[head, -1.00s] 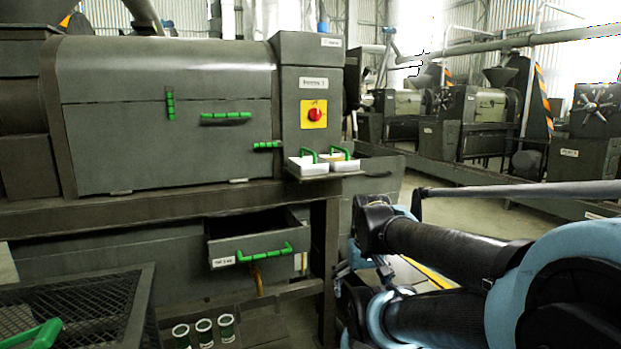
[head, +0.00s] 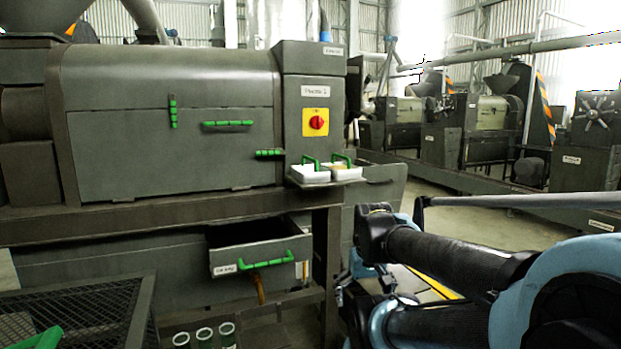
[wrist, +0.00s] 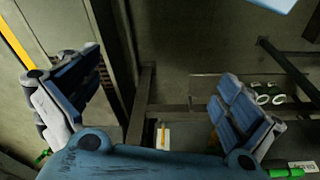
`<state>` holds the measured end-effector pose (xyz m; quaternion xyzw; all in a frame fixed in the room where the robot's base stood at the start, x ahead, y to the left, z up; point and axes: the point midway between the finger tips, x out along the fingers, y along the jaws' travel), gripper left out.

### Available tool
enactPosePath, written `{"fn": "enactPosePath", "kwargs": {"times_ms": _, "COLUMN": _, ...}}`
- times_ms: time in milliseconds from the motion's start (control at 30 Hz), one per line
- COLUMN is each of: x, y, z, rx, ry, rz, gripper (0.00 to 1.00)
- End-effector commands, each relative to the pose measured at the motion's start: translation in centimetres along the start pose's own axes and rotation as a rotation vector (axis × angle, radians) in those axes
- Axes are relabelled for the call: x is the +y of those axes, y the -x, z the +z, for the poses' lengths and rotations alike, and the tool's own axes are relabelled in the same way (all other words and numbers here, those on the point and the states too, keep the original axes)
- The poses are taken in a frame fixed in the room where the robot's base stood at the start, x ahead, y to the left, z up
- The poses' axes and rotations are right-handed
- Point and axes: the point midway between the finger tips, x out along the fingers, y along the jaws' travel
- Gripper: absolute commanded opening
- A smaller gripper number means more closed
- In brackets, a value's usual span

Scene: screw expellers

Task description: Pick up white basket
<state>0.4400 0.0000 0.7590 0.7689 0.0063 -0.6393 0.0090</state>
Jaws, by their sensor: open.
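Two small white baskets with green handles stand side by side on a small shelf at the machine's right end. The left white basket (head: 309,175) looks empty. The right white basket (head: 343,173) has something yellowish in it. My gripper (wrist: 158,75) is open and empty in the wrist view, its two fingers spread wide over the frame and floor area. In the head view my arm's end is low, right of and below the shelf; its fingers are hard to make out there. A pale flat piece (wrist: 278,4) enters the wrist view's top edge; I cannot tell what it is.
An open drawer (head: 226,255) with a green handle juts out below the shelf. Several white-rimmed cups (head: 204,337) stand low in front. A mesh crate (head: 75,305) is at lower left. A red knob (head: 316,123) sits above the baskets. Open floor lies to the right.

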Motion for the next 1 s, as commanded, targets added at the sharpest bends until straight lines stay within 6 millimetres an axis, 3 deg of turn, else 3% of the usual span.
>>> {"fn": "enactPosePath", "kwargs": {"times_ms": 200, "x": 0.0, "y": 0.0, "z": 0.0, "rx": 0.000, "ry": 0.000, "rz": 0.000, "gripper": 1.00}}
{"fn": "enactPosePath", "kwargs": {"times_ms": 333, "x": -0.1, "y": 1.1, "z": 0.3, "rx": 0.013, "ry": 0.002, "rz": -0.003, "gripper": 0.71}}
{"fn": "enactPosePath", "kwargs": {"times_ms": 433, "x": -0.3, "y": 3.0, "z": -1.4, "rx": 0.018, "ry": 0.010, "rz": -0.014, "gripper": 0.48}}
{"fn": "enactPosePath", "kwargs": {"times_ms": 500, "x": -0.6, "y": 5.0, "z": -3.5, "rx": 0.023, "ry": 0.021, "rz": -0.026, "gripper": 0.35}}
{"fn": "enactPosePath", "kwargs": {"times_ms": 1000, "x": -3.0, "y": 22.3, "z": -21.9, "rx": 0.083, "ry": 0.112, "rz": -0.142, "gripper": 0.35}}
